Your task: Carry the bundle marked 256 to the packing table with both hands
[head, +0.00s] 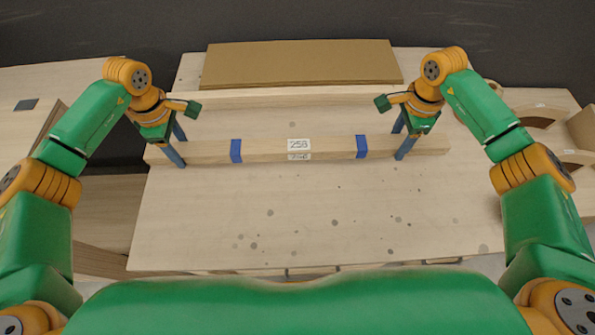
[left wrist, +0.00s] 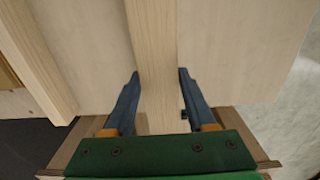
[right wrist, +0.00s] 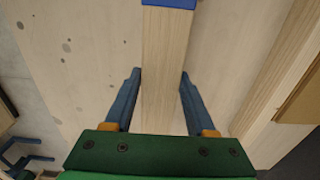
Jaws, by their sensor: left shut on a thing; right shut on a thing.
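The bundle (head: 270,150) is a long pale wooden bar with two blue bands and a white label in the middle. The small label print looks like 256 or 258; I cannot tell which. My left gripper (head: 183,153) is shut on the bundle near its left end, fingers on either side of the wood (left wrist: 152,50). My right gripper (head: 397,146) is shut on it near its right end, outside the blue band; the wood also shows in the right wrist view (right wrist: 165,65). The bundle lies level across the pale table (head: 310,215); whether it touches the top is unclear.
A wooden rail (head: 290,97) runs along the table behind the bundle, with brown flat boards (head: 300,62) beyond it. Curved wooden pieces (head: 540,115) lie on a surface at the right. The table front is clear apart from dark spots.

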